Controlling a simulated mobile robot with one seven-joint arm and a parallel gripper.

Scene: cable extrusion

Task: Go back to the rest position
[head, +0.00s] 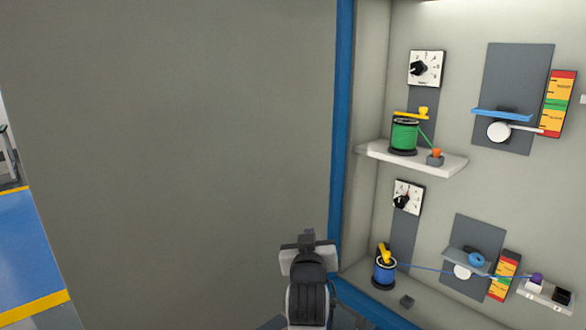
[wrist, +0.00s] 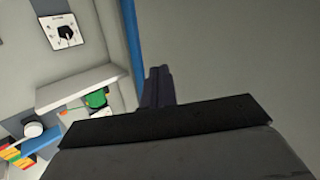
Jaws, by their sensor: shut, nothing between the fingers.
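My gripper shows in the wrist view (wrist: 158,72) as dark fingers held together, shut and empty, against the plain grey panel. In the head view my arm rises from the bottom centre, left of the blue-edged cabinet, and its end is apart from the cabinet's contents. The fingertips are hard to make out there. A green cable spool (head: 404,134) stands on the upper white shelf (head: 448,165). A blue cable spool (head: 384,270) with a yellow top stands low in the cabinet, its blue cable (head: 430,269) running right.
A wide grey panel (head: 170,150) fills the left. A blue post (head: 343,130) edges the cabinet. Two dials, the upper (head: 426,68) and lower (head: 408,197), and two coloured gauges, upper (head: 557,103) and lower (head: 505,275), are on the back wall. Blue floor (head: 25,250) shows far left.

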